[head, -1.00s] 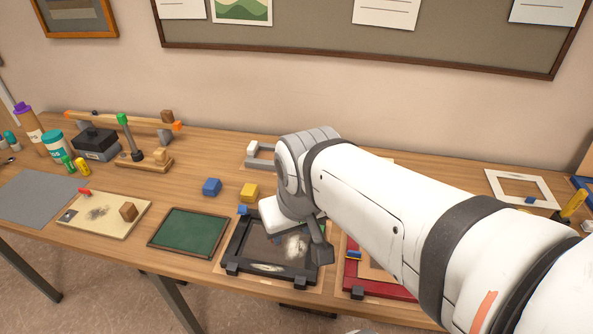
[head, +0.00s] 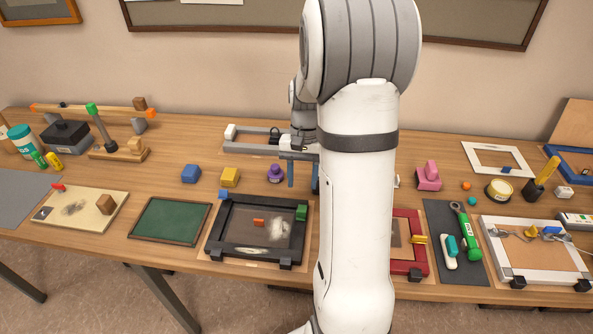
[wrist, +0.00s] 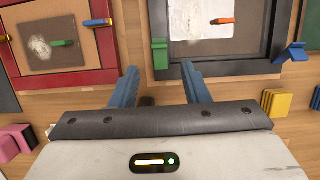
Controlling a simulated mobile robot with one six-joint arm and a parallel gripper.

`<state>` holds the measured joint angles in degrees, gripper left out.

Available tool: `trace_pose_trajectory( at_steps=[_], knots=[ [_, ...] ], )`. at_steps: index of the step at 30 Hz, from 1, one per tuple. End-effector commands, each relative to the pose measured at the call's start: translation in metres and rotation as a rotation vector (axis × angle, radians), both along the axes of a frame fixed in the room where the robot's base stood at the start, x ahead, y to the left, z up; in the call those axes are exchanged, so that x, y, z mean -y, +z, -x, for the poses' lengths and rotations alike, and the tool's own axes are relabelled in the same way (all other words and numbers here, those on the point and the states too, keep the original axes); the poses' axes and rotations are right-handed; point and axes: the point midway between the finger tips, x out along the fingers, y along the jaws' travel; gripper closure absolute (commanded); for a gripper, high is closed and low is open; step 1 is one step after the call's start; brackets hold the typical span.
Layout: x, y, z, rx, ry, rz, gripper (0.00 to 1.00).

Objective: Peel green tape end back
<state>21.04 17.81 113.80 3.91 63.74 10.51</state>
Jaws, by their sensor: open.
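A green tab (head: 302,211), apparently the tape end, stands at the far right corner of a black frame (head: 238,256). In the wrist view the green tab (wrist: 159,53) is at the frame's near left corner, just beyond my fingertips. My gripper (head: 303,185) is behind the frame, its blue fingers pointing down and partly hidden by my arm. In the wrist view my gripper (wrist: 159,70) is open and empty, apart from the tab. An orange tab (head: 258,222) sits on the framed picture beside a white patch. A blue tab (head: 222,193) is at the far left corner.
A red frame (wrist: 87,80) stands beside the black one, with another green piece (wrist: 62,43) on it. A yellow block (head: 230,177), a blue block (head: 190,173) and a purple knob (head: 275,174) stand behind the black frame. A green board (head: 172,221) lies left of it.

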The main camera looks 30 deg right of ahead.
Motion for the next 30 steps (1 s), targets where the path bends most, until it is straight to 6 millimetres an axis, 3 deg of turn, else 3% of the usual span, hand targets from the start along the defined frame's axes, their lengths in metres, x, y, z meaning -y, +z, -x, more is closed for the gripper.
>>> trace_pose_trajectory(
  at_steps=[11,27,30],
  knots=[
    [0.000,-0.023,0.002,-0.009,-0.009,-0.004,0.58],
    [-0.011,-0.085,0.017,-0.007,-0.007,-0.004,0.58],
    [-0.011,-0.078,0.017,-0.007,-0.007,-0.004,0.58]
  ],
)
